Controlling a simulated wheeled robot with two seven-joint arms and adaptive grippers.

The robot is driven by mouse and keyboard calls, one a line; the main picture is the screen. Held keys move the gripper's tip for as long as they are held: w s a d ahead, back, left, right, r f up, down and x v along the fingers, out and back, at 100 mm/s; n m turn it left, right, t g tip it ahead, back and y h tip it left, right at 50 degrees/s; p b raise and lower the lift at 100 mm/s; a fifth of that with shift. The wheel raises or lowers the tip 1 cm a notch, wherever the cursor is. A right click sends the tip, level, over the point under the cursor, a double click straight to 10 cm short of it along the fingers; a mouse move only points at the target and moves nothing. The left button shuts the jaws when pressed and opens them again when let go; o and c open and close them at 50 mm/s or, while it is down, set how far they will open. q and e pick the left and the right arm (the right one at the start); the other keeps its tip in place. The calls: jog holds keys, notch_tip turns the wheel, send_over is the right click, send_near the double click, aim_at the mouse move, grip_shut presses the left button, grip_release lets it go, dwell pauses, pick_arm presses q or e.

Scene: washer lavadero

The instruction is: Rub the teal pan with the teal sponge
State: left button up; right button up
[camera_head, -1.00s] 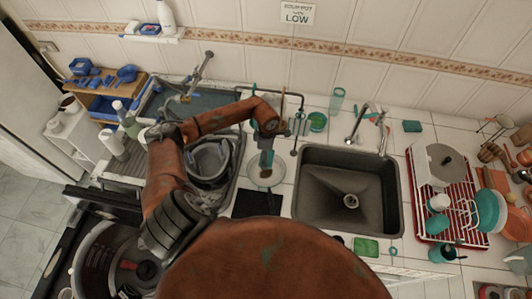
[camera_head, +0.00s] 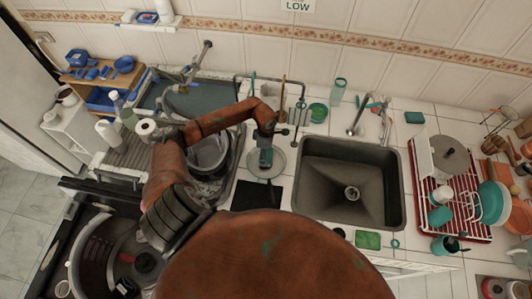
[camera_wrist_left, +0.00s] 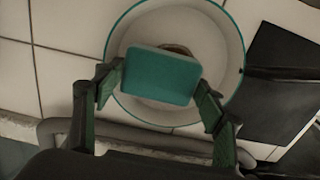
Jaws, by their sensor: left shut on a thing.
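The pan (camera_head: 278,167) lies on the white tiled counter between the rack at left and the sink. In the left wrist view the pan (camera_wrist_left: 222,48) has a pale inside, a teal rim and a dark handle at right; a brown stain peeks out beyond the sponge. My left gripper (camera_wrist_left: 160,88) is shut on the teal sponge (camera_wrist_left: 160,76), one finger at each end, over the middle of the pan. In the head view my left gripper (camera_head: 265,148) points down at the pan. I cannot tell whether the sponge touches it. My right gripper is not in view.
The sink (camera_head: 352,185) is right of the pan. A black square mat (camera_head: 257,197) lies just in front of the pan. A dark pot (camera_head: 208,155) is at left. A green bowl (camera_head: 318,112) and utensils stand behind. A dish rack (camera_head: 450,200) is far right.

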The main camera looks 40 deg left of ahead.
pick_arm(q)
jog(key=shift+f+b, duration=0.95)
jog(key=shift+f, duration=0.1)
dwell(0.5)
jog(key=shift+s+d+r, duration=0.1)
jog(key=shift+s+d+r+p, duration=0.1)
jog(key=shift+s+d+p, duration=0.35)
jog(key=shift+s+d, duration=0.75)
jog(key=shift+f, duration=0.25)
jog(key=shift+w+a+f+b, duration=0.2)
jog(key=shift+w+a+b, duration=1.05)
jog(key=shift+b, duration=0.55)
jog(key=shift+s+a, duration=0.1)
jog(key=shift+c, duration=0.4)
jog(key=shift+r, duration=0.15)
